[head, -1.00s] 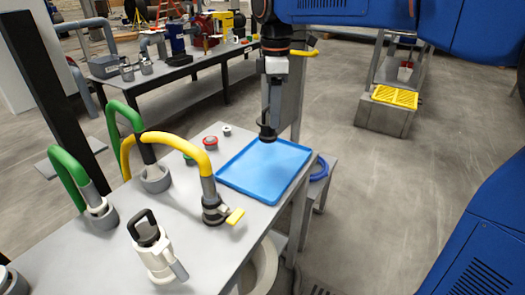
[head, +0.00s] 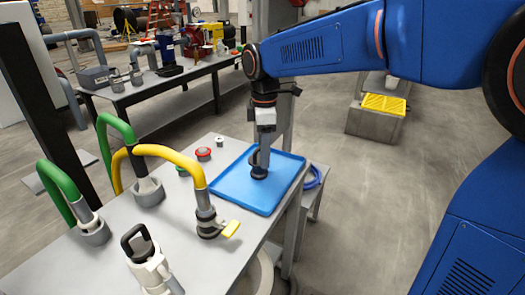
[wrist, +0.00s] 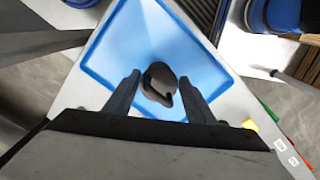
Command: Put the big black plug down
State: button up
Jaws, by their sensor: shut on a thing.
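My gripper (head: 261,158) points down over the blue tray (head: 228,196) and is shut on the big black plug (head: 259,173). The plug is a dark round piece, hanging upright at or just above the tray floor. I cannot tell whether it touches. In the wrist view the plug (wrist: 158,84) sits between the two fingers (wrist: 160,98), with the tray (wrist: 115,60) behind it. The fingers hide part of the plug.
The grey table carries a yellow hose (head: 172,154) with a yellow-handled valve (head: 210,222), green hoses (head: 118,128), a white fitting with a black handle (head: 148,258) and a red-topped cap (head: 203,154) near the tray. The rest of the tray is clear.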

jog(key=shift+d+f, duration=0.15)
jog(key=o, duration=1.4)
notch_tip(320, 180, up, 12)
jog(key=shift+r, duration=0.2)
